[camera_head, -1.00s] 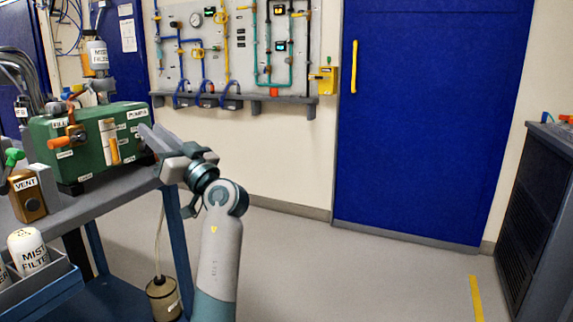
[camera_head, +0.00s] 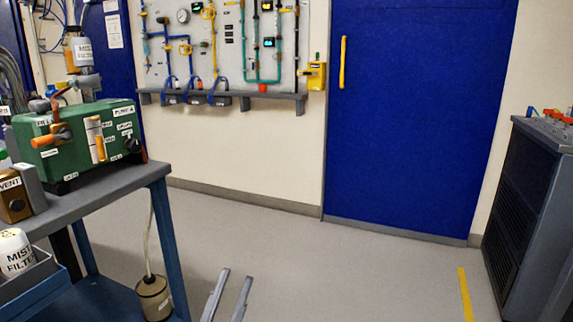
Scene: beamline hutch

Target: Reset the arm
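My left gripper (camera_head: 236,275) shows at the bottom edge of the head view, left of the middle. Only its two grey fingers are in the picture. They stand apart with floor visible between them, so it is open and empty. It is over the floor, right of the blue-legged cart (camera_head: 100,194), and appears clear of it. The rest of the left arm is out of the picture. My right gripper is not in view.
On the cart are a green pump (camera_head: 75,150), a brown vent block (camera_head: 14,198) and a white mist filter (camera_head: 14,250) in a tray. A dark cabinet (camera_head: 520,220) is at right. The middle floor is clear.

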